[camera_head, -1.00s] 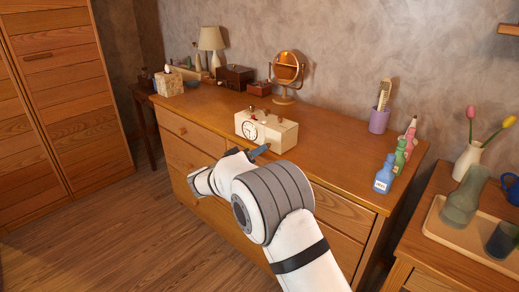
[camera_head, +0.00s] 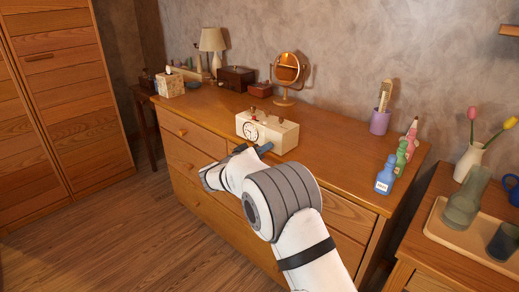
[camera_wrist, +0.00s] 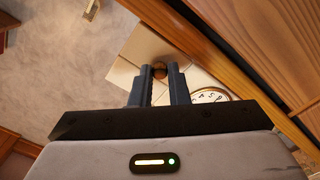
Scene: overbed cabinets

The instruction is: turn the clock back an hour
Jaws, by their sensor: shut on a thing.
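The clock (camera_head: 281,135) is a cream box with a round white dial (camera_head: 250,131) on its front, standing on the wooden dresser near its front edge. Small brown knobs show on its top. In the wrist view, part of the dial (camera_wrist: 209,96) with some numerals shows right of my fingers. In the head view my gripper (camera_head: 264,149) is mostly hidden behind my wrist. The clock's hands are too small to read.
A round mirror (camera_head: 287,70) stands behind the clock. A purple cup (camera_head: 379,122) and several bottles, one a blue bottle (camera_head: 385,178), stand to the right. A tissue box (camera_head: 169,86) and a lamp (camera_head: 212,40) are at the left. The dresser top (camera_head: 335,140) right of the clock is clear.

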